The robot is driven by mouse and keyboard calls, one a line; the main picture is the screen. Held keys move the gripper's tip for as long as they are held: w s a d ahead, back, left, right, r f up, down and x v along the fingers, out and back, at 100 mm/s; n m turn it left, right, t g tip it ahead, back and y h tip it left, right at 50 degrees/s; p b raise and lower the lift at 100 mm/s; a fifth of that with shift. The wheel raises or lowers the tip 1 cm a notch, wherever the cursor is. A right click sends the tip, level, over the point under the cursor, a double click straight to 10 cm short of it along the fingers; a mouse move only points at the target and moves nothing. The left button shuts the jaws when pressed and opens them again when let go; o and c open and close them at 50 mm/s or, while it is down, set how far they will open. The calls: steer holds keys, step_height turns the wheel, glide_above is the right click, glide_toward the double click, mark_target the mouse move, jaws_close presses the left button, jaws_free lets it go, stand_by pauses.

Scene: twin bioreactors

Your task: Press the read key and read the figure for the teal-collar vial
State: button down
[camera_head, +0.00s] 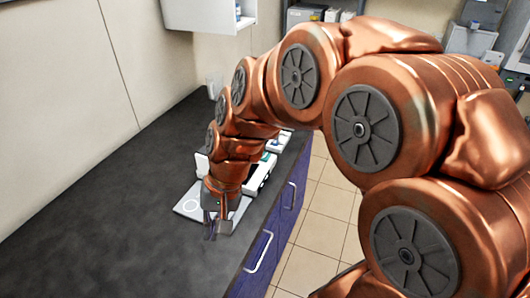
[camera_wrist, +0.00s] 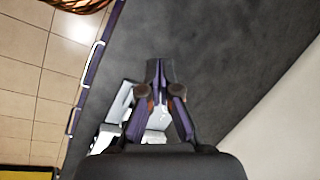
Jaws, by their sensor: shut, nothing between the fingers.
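A white instrument (camera_head: 258,178) with a dark front panel and a flat pale plate (camera_head: 186,207) stands on the dark bench, largely hidden behind my arm. A small teal patch (camera_head: 266,157) shows behind it; I cannot tell whether it is a vial collar. No read key or figure can be made out. My gripper (camera_head: 211,232) points down at the plate's near edge, shut and empty; I cannot tell whether it touches. In the wrist view my gripper's fingertips (camera_wrist: 157,66) meet over dark bench, with white parts of the instrument (camera_wrist: 118,103) partly hidden behind the fingers.
The dark bench top (camera_head: 110,220) is clear to the left and front. A clear beaker (camera_head: 214,86) stands at the back by the wall. A white wall cabinet (camera_head: 205,14) hangs above. Blue drawers (camera_head: 262,250) with pale handles drop to the tiled floor on the right.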

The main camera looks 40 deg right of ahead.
steer(key=w+d+r+m+t+y+p, duration=0.1)
steer(key=w+d+m, duration=0.15)
steer(key=w, duration=0.35)
steer(key=w+d+r+m+t+y+p, duration=0.1)
steer(key=w+m+t, duration=0.15)
steer(key=w, duration=0.35)
steer(key=m+t+h+p, duration=0.4)
steer(key=m+t+p, duration=0.1)
steer(key=m, duration=1)
glide_above(266, 156)
step_height(266, 156, down, 4)
steer(key=shift+s+f, duration=0.1)
steer(key=shift+s, duration=0.05)
steer(key=shift+b, duration=0.35)
step_height(266, 156, down, 9)
steer(key=b, duration=0.7)
steer(key=shift+f, duration=0.35)
